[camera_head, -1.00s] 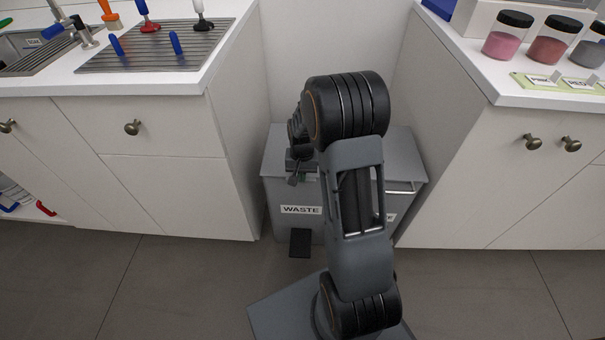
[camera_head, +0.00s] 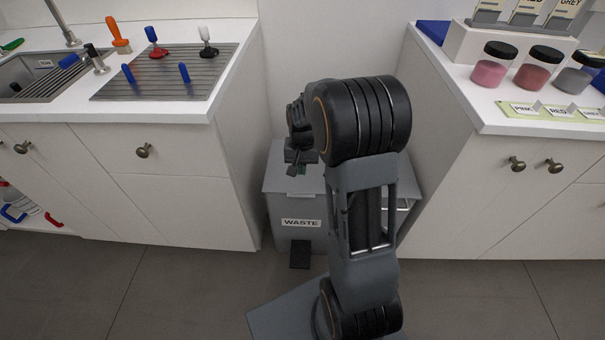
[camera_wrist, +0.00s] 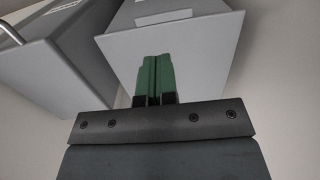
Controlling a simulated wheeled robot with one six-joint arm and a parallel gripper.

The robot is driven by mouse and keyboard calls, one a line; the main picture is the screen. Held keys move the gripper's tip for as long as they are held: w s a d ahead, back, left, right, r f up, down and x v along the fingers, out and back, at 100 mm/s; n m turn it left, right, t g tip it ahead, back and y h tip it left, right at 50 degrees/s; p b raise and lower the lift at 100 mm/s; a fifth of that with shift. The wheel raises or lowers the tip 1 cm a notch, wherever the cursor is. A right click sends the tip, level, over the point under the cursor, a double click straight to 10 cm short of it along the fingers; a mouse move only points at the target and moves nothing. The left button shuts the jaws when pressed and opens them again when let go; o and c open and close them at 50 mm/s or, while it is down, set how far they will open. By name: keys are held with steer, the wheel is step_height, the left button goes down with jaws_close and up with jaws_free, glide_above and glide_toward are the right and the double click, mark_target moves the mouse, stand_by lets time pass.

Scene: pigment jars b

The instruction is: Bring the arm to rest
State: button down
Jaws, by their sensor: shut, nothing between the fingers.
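My gripper (camera_wrist: 154,78) shows in the wrist view with its green fingers together and nothing between them. Behind the fingers is the grey lid of a waste bin. I cannot make out the fingers clearly there. The bin also shows in the wrist view (camera_wrist: 205,50).
A left counter (camera_head: 225,80) holds a sink (camera_head: 40,78) and a ribbed drainboard (camera_head: 215,75) with several brushes and pegs. A right counter (camera_head: 462,105) holds pink (camera_head: 490,72), red (camera_head: 536,75) and grey (camera_head: 575,78) jars. My arm occupies the gap between the cabinets.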

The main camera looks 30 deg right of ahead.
steer(key=s+a+r+n+t+p, duration=0.1)
steer(key=s+r+p, duration=0.4)
steer(key=r, duration=0.6)
steer(key=s+a+r+n+t+p, duration=0.1)
steer(key=s+a+r+n+p, duration=0.2)
steer(key=r+p, duration=0.7)
steer(key=s+a+r+n+t+p, duration=0.1)
steer(key=s+a+r+p, duration=0.4)
steer(key=r, duration=0.8)
steer(key=s+t+p, duration=0.1)
steer(key=s+p, duration=0.1)
steer(key=shift+s+r+n+p, duration=0.2)
steer(key=shift+n+p, duration=0.1)
steer(key=shift+n, duration=0.1)
